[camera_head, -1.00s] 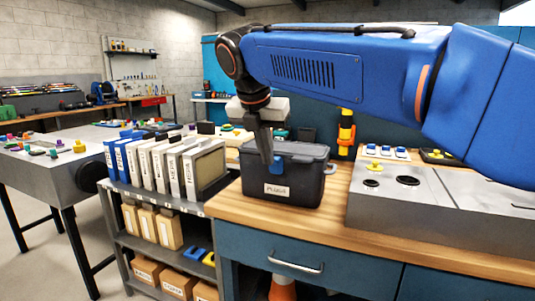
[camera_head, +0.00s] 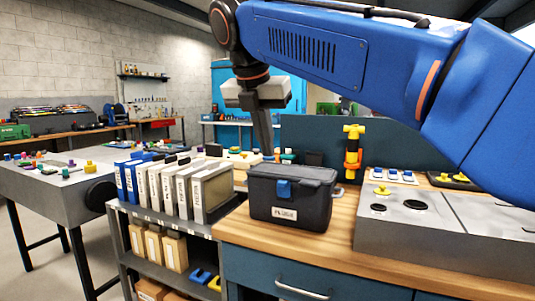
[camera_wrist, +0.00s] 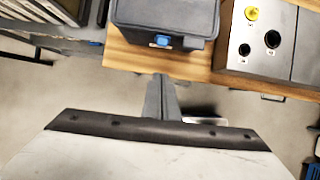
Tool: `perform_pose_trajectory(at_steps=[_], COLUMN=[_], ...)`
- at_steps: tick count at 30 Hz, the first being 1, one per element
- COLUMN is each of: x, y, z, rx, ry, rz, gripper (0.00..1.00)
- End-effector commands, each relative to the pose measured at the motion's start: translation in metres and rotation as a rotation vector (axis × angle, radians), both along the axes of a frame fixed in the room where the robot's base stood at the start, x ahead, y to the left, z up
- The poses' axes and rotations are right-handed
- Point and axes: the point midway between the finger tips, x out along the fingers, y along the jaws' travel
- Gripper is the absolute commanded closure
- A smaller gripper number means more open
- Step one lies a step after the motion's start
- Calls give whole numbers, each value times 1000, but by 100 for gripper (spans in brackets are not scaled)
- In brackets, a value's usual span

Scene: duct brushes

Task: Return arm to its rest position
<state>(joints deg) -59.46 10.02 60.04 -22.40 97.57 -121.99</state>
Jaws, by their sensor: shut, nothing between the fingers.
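My gripper (camera_head: 265,145) hangs from the blue arm in the head view, above and behind the dark lidded box (camera_head: 290,215) as seen there. Its grey fingers are together and hold nothing. In the wrist view my gripper (camera_wrist: 161,80) also shows with its fingers side by side, pointing toward the bench edge below the box (camera_wrist: 165,20). The box has a blue latch and a white label, and its lid is shut. It stands on the wooden bench top (camera_head: 235,225), apart from the fingers.
A grey panel (camera_head: 400,235) with round black holes and a yellow knob lies right of the box. Several binders (camera_head: 170,185) stand on the shelf at left. A grey table (camera_head: 50,185) with small coloured parts is farther left.

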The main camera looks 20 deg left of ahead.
Motion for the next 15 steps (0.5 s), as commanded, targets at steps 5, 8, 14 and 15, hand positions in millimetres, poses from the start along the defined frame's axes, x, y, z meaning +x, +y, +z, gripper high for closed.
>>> perform_pose_trajectory(at_steps=[5, 8, 14, 15], x=[0, 0, 0, 1], y=[0, 0, -1, -4], z=[1, 1, 1, 0], rx=[0, 0, 2, 5], ry=[0, 0, 0, 1], rz=[0, 0, -4, -13], gripper=[100, 100, 100, 100])
